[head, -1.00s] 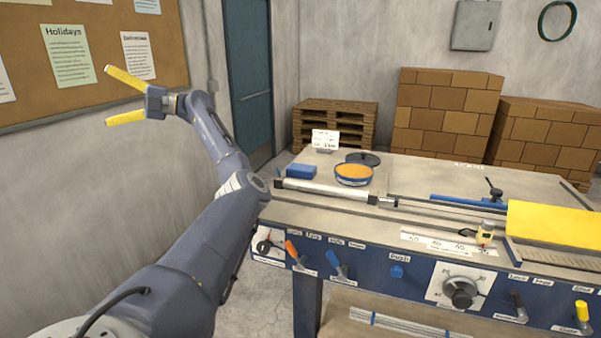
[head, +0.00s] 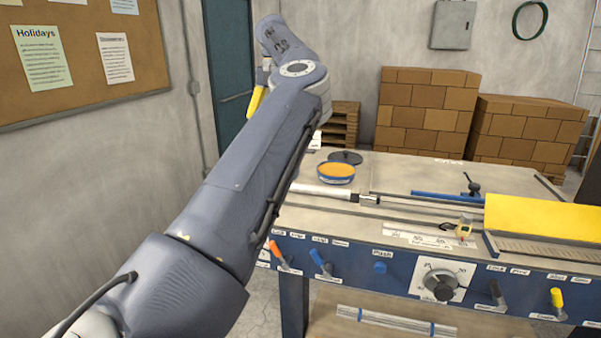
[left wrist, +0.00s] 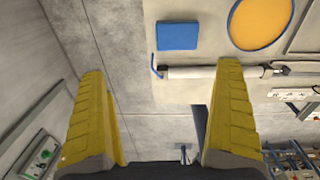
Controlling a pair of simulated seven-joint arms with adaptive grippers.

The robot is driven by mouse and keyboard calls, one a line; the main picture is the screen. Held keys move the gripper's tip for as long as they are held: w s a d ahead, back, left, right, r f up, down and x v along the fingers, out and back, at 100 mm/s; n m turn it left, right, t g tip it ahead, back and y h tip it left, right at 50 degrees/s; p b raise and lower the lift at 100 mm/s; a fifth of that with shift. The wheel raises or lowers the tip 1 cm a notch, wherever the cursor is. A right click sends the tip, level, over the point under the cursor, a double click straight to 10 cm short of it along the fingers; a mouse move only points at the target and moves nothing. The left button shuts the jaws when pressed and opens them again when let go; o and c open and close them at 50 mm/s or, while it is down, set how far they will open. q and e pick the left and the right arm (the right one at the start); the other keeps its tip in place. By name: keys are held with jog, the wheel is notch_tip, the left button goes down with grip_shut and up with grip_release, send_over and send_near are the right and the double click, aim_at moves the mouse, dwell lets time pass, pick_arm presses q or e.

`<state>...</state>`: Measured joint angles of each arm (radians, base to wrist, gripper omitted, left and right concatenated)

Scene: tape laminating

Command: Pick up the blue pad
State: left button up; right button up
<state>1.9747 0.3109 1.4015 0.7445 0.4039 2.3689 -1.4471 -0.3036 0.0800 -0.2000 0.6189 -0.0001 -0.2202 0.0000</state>
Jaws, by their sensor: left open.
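The blue pad (left wrist: 178,36) lies flat on the table top near its edge in the left wrist view. In the head view it is hidden behind my left arm. My left gripper (left wrist: 160,110) is open and empty, with its two yellow fingers spread apart. The pad appears beyond the fingertips, between their lines, and is not touched. In the head view only part of a yellow finger (head: 256,100) shows beside my arm. My right gripper is in neither view.
A round blue tin with an orange top (head: 336,172) stands beside a dark disc (head: 345,157). A metal roller bar (left wrist: 205,72) lies close to the pad. The yellow block (head: 545,217) is at the right. Cardboard boxes (head: 425,110) stand behind the table.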

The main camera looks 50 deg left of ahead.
pick_arm(q)
jog(key=shift+m, duration=0.3)
jog(key=f, duration=0.3)
jog(key=w+d+f, duration=0.1)
jog(key=f, duration=0.3)
jog(key=w+d+f, duration=0.1)
jog(key=f, duration=0.2)
jog(key=shift+f, duration=0.2)
jog(key=shift+d+f, duration=0.15)
jog(key=shift+f, duration=3.1)
jog(key=c, duration=1.1)
jog(key=shift+o, duration=0.2)
